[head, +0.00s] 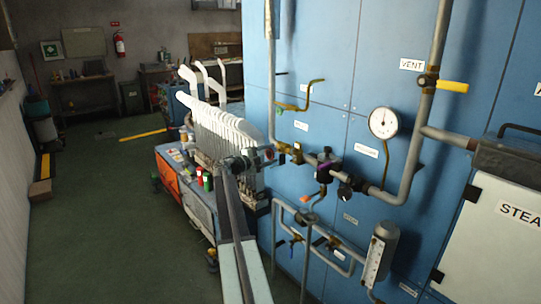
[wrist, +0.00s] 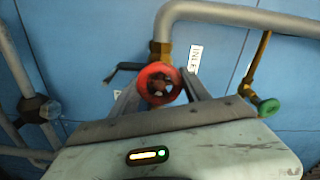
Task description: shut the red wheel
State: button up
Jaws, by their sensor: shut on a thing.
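The red wheel (wrist: 160,84) is in the middle of the wrist view, on a brass valve stem below a grey pipe. My gripper (wrist: 162,88) has one finger on each side of the wheel and is shut on its rim. In the head view, my gripper (head: 256,158) is at the end of my outstretched arm, against the left part of the blue panel's pipework. How far the valve is turned cannot be told.
A green knob (wrist: 268,106) is at the right in the wrist view. White sock boards (head: 225,135) stand behind my arm. Floor at left is open.

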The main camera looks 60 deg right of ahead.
jog(key=shift+s+f+m, duration=0.1)
jog(key=shift+s+m, duration=0.2)
jog(key=shift+m, duration=0.6)
jog(key=o, duration=1.4)
jog(key=shift+w, duration=0.15)
jog(key=shift+w+a, duration=0.1)
jog(key=shift+a, duration=0.15)
jog(key=v, duration=0.7)
jog(key=shift+a, duration=0.1)
